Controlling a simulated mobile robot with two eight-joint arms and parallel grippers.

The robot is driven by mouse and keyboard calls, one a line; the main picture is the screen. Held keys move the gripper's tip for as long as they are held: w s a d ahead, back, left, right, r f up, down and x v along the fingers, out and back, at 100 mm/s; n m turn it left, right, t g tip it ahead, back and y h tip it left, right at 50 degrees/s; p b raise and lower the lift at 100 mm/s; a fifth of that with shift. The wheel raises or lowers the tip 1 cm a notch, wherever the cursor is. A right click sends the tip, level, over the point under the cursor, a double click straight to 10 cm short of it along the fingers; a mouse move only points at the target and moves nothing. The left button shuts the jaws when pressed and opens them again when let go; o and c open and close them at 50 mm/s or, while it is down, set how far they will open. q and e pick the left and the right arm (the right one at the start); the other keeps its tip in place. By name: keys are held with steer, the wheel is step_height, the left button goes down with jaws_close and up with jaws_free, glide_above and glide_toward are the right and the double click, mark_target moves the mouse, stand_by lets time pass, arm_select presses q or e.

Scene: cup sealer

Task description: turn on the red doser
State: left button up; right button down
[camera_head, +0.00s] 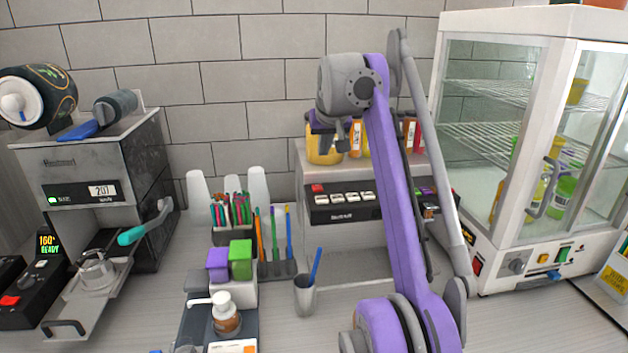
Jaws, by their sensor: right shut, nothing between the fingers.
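A grey dosing machine (345,237) stands at the back centre against the tiled wall. Its black front panel (342,215) carries a red button (318,188) at the left end and a row of pale buttons. Several coloured containers stand on its top: a yellow one (323,150), an orange one (356,140) and a red one (418,138). My right gripper (340,146) is shut and empty, in front of the yellow container and above the panel. My purple right arm hides the panel's right part. My left gripper is not in view.
A glass display cabinet (478,160) stands at the right. A cup sealer (85,165) stands at the left. Pens, cups, a pump bottle (226,318) and a grey cup with a blue stick (304,296) stand in front of the machine.

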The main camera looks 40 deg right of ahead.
steer(key=b, duration=0.1)
glide_above(317, 189)
steer(key=s, duration=0.1)
step_height(317, 189, down, 8)
steer(key=shift+s+a+r, duration=0.1)
steer(key=shift+s+a, duration=0.05)
step_height(317, 189, down, 3)
steer(key=shift+f+b, duration=0.1)
steer(key=shift+b, duration=0.6)
steer(key=shift+a+f, duration=0.1)
steer(key=shift+f, duration=0.15)
steer(key=shift+s+f, duration=0.15)
steer(key=shift+s, duration=0.1)
steer(key=shift+w+f, duration=0.1)
steer(key=shift+w, duration=0.2)
steer(key=shift+s+a+f+t+b, duration=0.15)
steer(key=shift+f+t+b, duration=0.15)
steer(key=shift+f+b, duration=0.35)
steer(key=shift+s+r, duration=0.25)
steer(key=shift+r, duration=0.1)
steer(key=shift+w, duration=0.15)
steer(key=shift+w+r, duration=0.1)
steer(key=shift+r+p, duration=0.55)
steer(key=shift+r, duration=0.2)
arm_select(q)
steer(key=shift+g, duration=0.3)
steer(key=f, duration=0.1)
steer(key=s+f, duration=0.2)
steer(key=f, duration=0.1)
